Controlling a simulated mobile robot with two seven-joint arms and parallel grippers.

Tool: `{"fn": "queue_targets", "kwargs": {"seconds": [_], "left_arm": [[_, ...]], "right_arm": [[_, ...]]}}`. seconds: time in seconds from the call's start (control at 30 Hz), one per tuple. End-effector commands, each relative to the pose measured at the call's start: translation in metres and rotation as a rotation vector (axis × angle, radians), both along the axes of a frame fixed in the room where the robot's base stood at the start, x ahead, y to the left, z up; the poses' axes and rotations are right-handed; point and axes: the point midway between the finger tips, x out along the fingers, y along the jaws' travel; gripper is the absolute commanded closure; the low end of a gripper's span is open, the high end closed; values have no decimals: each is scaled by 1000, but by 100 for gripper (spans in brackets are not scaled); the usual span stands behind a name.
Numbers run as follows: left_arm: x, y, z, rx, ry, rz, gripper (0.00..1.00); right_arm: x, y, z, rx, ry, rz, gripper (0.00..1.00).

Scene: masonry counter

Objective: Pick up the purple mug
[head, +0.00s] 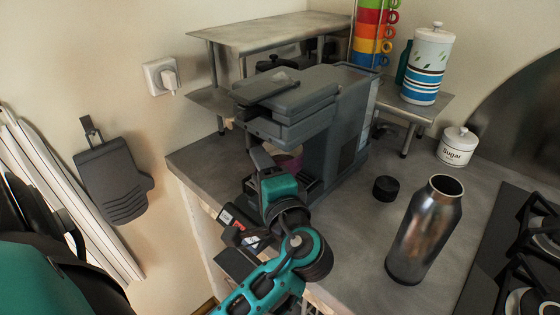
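A purple mug (290,164) stands under the spout of a dark grey coffee machine (335,125). Only part of the mug shows, because my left gripper and wrist cover its front and left side. My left gripper (262,158) reaches in at the front of the machine, right beside the mug in the picture. Its fingertips are mostly hidden by the wrist, so I cannot tell whether they touch the mug or how far apart they are. My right gripper is not in view.
A steel bottle (424,230) and a black lid (385,188) stand right of the machine. A white sugar jar (457,146) and a stove (520,255) are farther right. A metal shelf (270,32) rises behind the machine. A stack of colored mugs (372,32) stands at the back.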

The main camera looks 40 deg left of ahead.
Motion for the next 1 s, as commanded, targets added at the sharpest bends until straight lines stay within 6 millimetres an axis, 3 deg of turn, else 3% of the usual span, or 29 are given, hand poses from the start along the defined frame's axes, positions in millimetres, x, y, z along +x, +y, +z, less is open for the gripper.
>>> {"fn": "queue_targets", "kwargs": {"seconds": [0.07,0.5,1.0], "left_arm": [[0,0,0,0,0,0,57],[0,0,0,0,0,0,99],[1,1,1,1,-2,0,100]], "right_arm": [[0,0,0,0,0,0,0],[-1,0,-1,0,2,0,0],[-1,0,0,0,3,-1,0]]}}
